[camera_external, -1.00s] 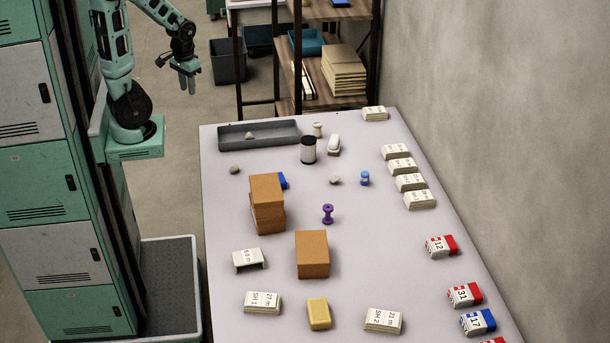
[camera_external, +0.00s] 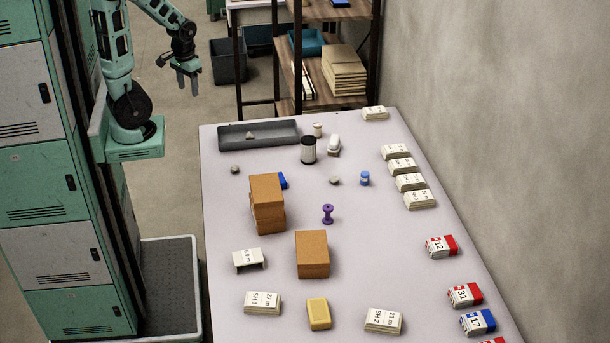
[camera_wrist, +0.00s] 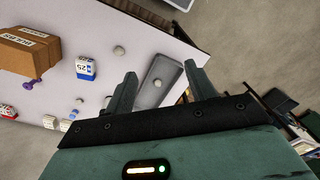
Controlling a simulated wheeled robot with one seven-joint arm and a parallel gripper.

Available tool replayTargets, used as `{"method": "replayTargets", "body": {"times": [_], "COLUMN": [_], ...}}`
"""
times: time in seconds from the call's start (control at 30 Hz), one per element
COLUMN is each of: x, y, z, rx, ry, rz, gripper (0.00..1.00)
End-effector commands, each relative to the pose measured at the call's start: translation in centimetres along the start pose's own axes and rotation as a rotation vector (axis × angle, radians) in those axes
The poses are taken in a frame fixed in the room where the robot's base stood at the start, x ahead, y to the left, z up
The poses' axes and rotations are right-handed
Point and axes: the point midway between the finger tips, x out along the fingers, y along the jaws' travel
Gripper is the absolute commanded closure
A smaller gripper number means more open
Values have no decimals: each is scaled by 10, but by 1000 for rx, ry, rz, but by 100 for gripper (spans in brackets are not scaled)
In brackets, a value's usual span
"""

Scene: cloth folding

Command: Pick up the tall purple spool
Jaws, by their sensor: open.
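The tall purple spool (camera_external: 327,214) stands upright near the middle of the table (camera_external: 385,290), behind and right of a brown box. In the wrist view the purple spool (camera_wrist: 28,84) shows at the left edge, beside a brown box. My gripper (camera_external: 187,79) is off the table's far left edge, well away from the spool, and points down. In the wrist view my gripper (camera_wrist: 160,88) has its two fingers apart with nothing held between them.
Brown boxes (camera_external: 312,255) and a taller brown stack (camera_external: 267,204) stand near the spool. A black-and-white cylinder (camera_external: 308,150), a small blue jar (camera_external: 365,178) and a grey tray (camera_external: 230,139) are farther back. Labelled packs (camera_external: 409,182) line the right side. A yellow block (camera_external: 319,313) lies in front.

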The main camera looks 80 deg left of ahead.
Motion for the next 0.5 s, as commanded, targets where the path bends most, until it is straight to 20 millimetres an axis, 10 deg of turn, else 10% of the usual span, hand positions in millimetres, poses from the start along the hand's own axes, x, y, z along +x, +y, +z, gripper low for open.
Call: {"method": "replayTargets", "body": {"times": [0.23,0.5], "x": [27,93], "y": [44,171], "z": [-47,-110], "rx": [-140,-394], "ry": [-110,-376], "rz": [41,197], "gripper": [45,45]}}
